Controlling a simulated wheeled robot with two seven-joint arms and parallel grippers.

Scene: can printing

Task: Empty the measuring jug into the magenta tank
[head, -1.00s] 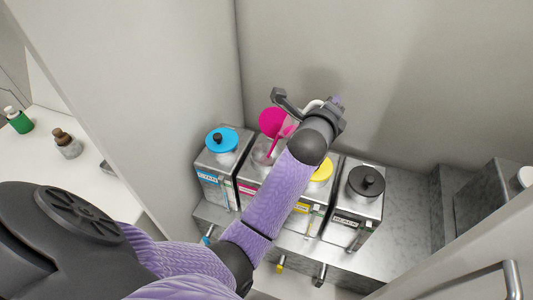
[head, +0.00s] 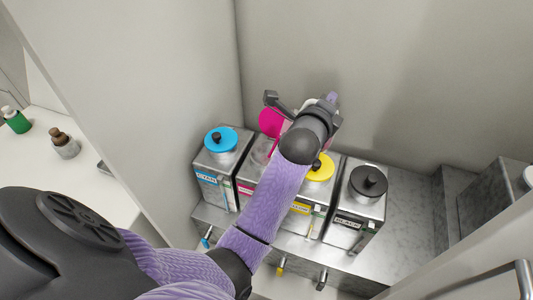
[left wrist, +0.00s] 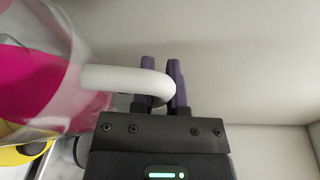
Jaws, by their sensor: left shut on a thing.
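My left gripper (head: 331,98) is over the row of tanks, shut on the white handle (left wrist: 125,78) of the clear measuring jug (left wrist: 75,45). Magenta colour shows in or through the jug in the left wrist view; I cannot tell how much liquid is in it. In the head view my wrist hides most of the jug. The magenta tank (head: 246,188) is second from the left, with its round magenta lid (head: 270,121) raised at the back. My forearm and wrist partly cover this tank, and its opening is hard to make out. My right gripper is not in view.
The cyan tank (head: 210,172) is at the left. The yellow tank (head: 300,212) and black tank (head: 347,220) are at the right, lids on. Small taps stick out in front. Walls stand close behind and left. Bottles (head: 64,143) stand on a white counter.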

